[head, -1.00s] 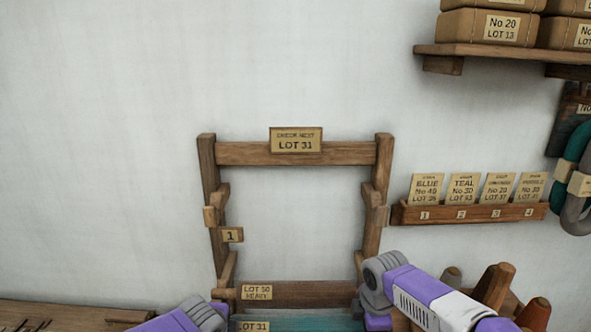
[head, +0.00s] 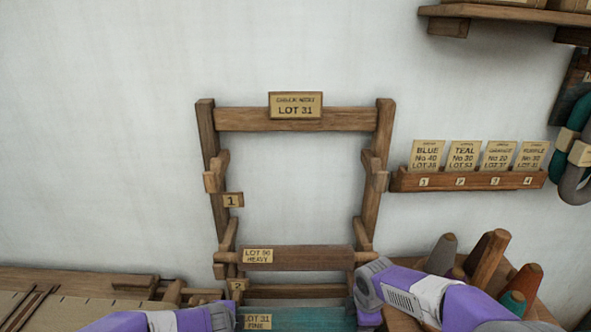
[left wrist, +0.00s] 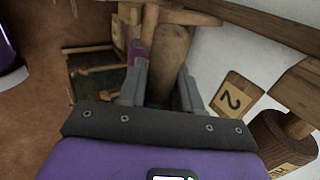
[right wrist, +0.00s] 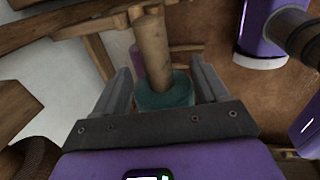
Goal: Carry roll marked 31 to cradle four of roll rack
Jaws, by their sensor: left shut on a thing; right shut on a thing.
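The roll marked 31 (head: 300,319) is teal with a paper tag reading LOT 31 FINE, at the bottom edge of the head view. My left gripper (left wrist: 160,85) is shut on its left end, where a wooden axle shows between the fingers. My right gripper (right wrist: 160,90) is shut on its right end, with wooden axle and teal cloth between the fingers. The roll looks level, in front of the wooden roll rack (head: 207,135). Tags 1 (head: 232,200) and 2 (head: 238,285) show on the rack's left post. No tag 4 is visible on the rack; its lower part is out of view.
A brown roll tagged HEAVY (head: 310,257) lies across the rack above the teal roll. A CHECK NEXT LOT 31 sign (head: 295,105) is on the top bar. Cones (head: 490,258) stand at right, below a card holder (head: 470,180). A wooden frame (head: 90,290) lies at left.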

